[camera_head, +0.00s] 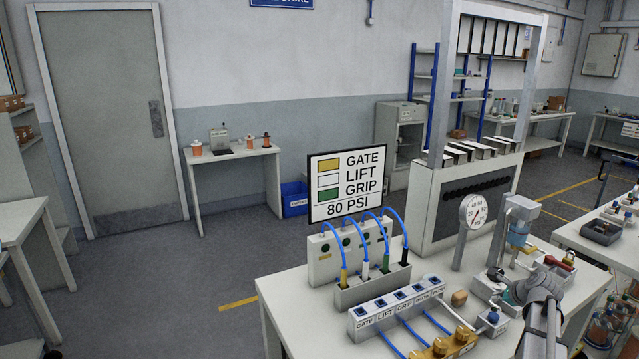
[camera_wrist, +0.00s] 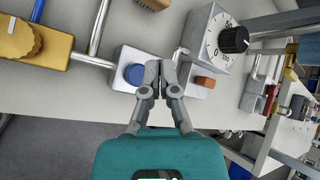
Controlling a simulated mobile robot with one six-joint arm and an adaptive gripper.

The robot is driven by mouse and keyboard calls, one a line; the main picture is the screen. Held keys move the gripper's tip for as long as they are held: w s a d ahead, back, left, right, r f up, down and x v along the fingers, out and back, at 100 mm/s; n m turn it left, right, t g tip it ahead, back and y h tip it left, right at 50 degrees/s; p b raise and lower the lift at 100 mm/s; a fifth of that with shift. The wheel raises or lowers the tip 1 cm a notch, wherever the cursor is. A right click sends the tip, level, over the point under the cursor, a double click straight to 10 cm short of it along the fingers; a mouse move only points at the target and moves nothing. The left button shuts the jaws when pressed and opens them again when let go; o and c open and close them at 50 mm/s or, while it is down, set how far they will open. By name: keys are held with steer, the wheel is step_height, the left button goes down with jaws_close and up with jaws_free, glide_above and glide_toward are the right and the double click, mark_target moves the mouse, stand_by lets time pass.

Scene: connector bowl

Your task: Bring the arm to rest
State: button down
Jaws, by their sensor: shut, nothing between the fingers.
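My gripper (camera_wrist: 159,82) points away from the camera in the wrist view, with its two grey fingers shut together and nothing between them. It is over the front edge of the white table (camera_wrist: 72,93), beside a white block with a blue round knob (camera_wrist: 135,74). In the head view my arm (camera_head: 543,310) shows at the lower right, in front of the table's right end. The fingertips are hard to make out there. I cannot tell whether the gripper touches anything.
A white box with a black dial (camera_wrist: 234,39) stands close to the fingers. A brass-coloured block (camera_head: 446,346), a labelled socket row (camera_head: 395,308), a pressure gauge (camera_head: 473,211) and a sign board (camera_head: 348,183) stand on the table. Open floor (camera_head: 150,300) lies to the left.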

steer(key=s+a+f+n+g, duration=0.1)
steer(key=s+a+n+g, duration=0.1)
steer(key=a+n, duration=0.4)
steer(key=s+a+f+n+g, duration=0.2)
steer(key=s+a+n, duration=0.2)
steer(key=a, duration=1.2)
steer(key=s+a+f+n+g, duration=0.2)
steer(key=a+n, duration=0.6)
steer(key=a, duration=0.4)
steer(key=shift+s+a+n+g+y, duration=0.1)
steer(key=shift+s+n+g+y, duration=0.25)
steer(key=shift+s+g, duration=0.2)
steer(key=s+a+n+g, duration=0.1)
steer(key=s+a+n, duration=0.2)
steer(key=s+a+n+g+h, duration=0.1)
steer(key=s+a+n, duration=0.2)
steer(key=s+a, duration=0.1)
steer(key=shift+s+a+f+n+h, duration=0.2)
steer(key=shift+a+n+h, duration=0.05)
steer(key=shift+n, duration=0.1)
